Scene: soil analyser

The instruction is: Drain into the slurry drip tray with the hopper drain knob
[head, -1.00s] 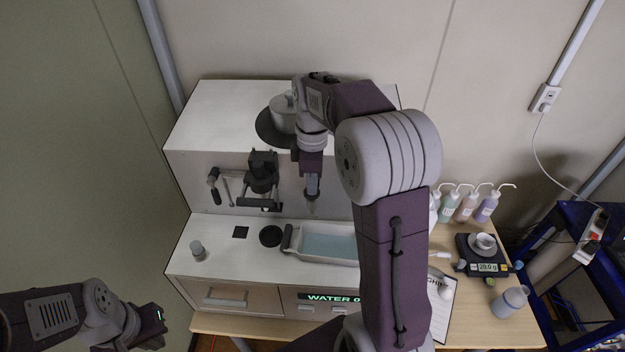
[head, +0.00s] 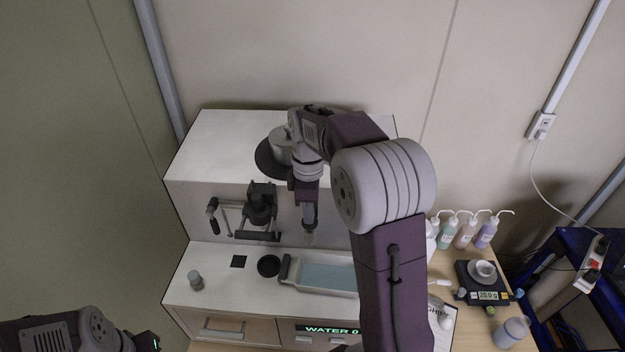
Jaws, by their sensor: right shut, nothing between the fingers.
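The slurry drip tray (head: 328,292) is a white tray with pale blue-grey inside and a dark handle at its left end. It lies on the lower ledge of the white analyser (head: 210,165). My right gripper (head: 309,238) points down in front of the analyser's front face, above the tray's back edge, with its fingers together and nothing seen in them. The hopper drain knob cannot be made out; my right gripper and arm cover that part of the front. My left gripper (head: 152,343) is at the bottom left, mostly cut off, far from the tray; its fingers are unclear.
A black dispensing head with a handle (head: 260,205) sticks out of the analyser's front, left of my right gripper. Bottles (head: 466,232) and a scale (head: 484,284) stand at right.

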